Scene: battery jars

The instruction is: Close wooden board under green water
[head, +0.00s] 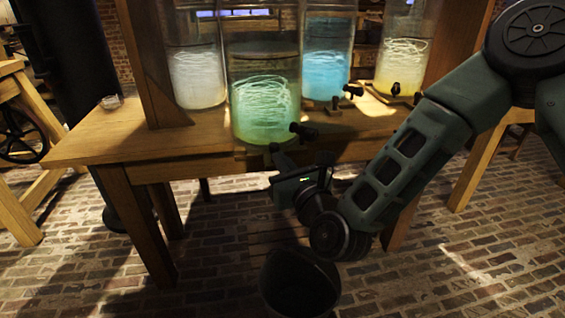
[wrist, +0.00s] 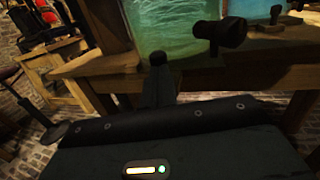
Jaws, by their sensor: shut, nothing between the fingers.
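A glass jar of green water (head: 262,105) stands at the front edge of the wooden table, with a black tap (head: 303,131) low on its right side. It also shows in the wrist view (wrist: 165,28). Below it is the table's wooden front board (head: 195,168), also seen in the wrist view (wrist: 125,80); my gripper hides part of it, and I cannot tell how far it stands out. My gripper (head: 275,149) is shut and empty, close in front of the table edge just under the green jar. Its fingertips (wrist: 158,60) point at the edge; contact is unclear.
The black tap hangs close to the right of my gripper. A dark round bucket-like thing (head: 300,285) is on the brick floor below. The table's left end is mostly clear.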

